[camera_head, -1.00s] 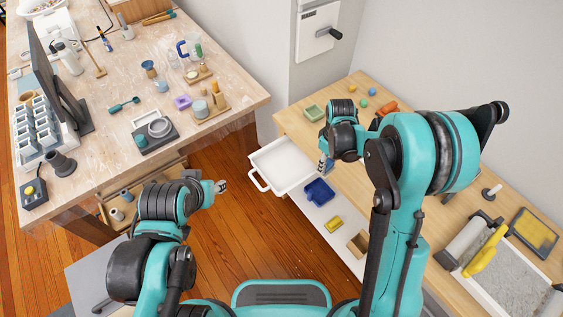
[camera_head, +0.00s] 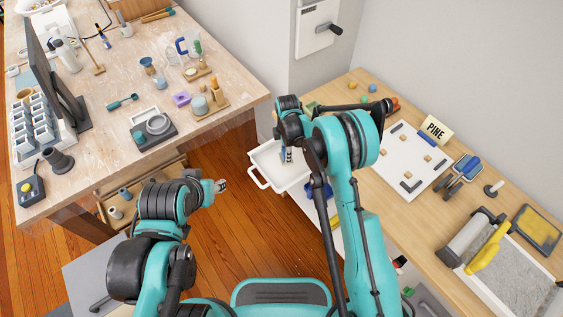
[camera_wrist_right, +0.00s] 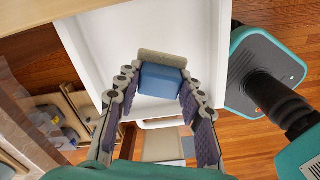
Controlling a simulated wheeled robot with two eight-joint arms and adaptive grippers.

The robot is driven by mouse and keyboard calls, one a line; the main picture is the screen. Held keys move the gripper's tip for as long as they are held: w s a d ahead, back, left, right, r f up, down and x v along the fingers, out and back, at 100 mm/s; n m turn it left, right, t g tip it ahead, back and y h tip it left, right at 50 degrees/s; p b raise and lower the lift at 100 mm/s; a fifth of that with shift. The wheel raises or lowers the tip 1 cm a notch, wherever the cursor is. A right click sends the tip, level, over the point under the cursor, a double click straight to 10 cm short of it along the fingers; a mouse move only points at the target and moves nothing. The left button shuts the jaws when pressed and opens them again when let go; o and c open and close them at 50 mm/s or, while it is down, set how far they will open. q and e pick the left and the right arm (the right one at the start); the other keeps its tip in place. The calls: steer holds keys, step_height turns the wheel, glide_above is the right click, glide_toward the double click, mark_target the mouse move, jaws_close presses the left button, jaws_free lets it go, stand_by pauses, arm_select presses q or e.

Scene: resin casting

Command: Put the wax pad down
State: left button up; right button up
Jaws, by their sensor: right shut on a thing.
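The wax pad (camera_wrist_right: 160,80) looks like a blue block with a beige strip along its far edge. My right gripper (camera_wrist_right: 158,88) is shut on it, with a finger on each side in the right wrist view. In the head view the right gripper (camera_head: 287,155) is over the white open tray (camera_head: 264,167), which has a handle on its near left side. The tray floor (camera_wrist_right: 105,60) shows bare around the pad. I cannot tell whether the pad touches the floor. My left gripper (camera_head: 220,186) is away to the left over the floor; its jaws are too small to read.
The wooden bench (camera_head: 400,220) on the right holds a white board (camera_head: 412,160), a PINE sign (camera_head: 436,130) and a bed with a yellow handle (camera_head: 487,250). The left table (camera_head: 105,75) is crowded with tools. Wooden floor (camera_head: 240,235) lies open between them.

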mark_target(282, 156)
steer(key=shift+w+a+f, duration=0.25)
steer(key=shift+a+f, duration=0.3)
steer(key=shift+a, duration=0.3)
steer(key=shift+a+f, duration=0.1)
steer(key=shift+f, duration=0.1)
steer(key=shift+f+b, duration=0.9)
steer(key=shift+f, duration=0.9)
steer(key=shift+f, duration=0.2)
steer(key=o, duration=1)
steer(key=shift+r, duration=0.1)
steer(key=shift+r, duration=0.1)
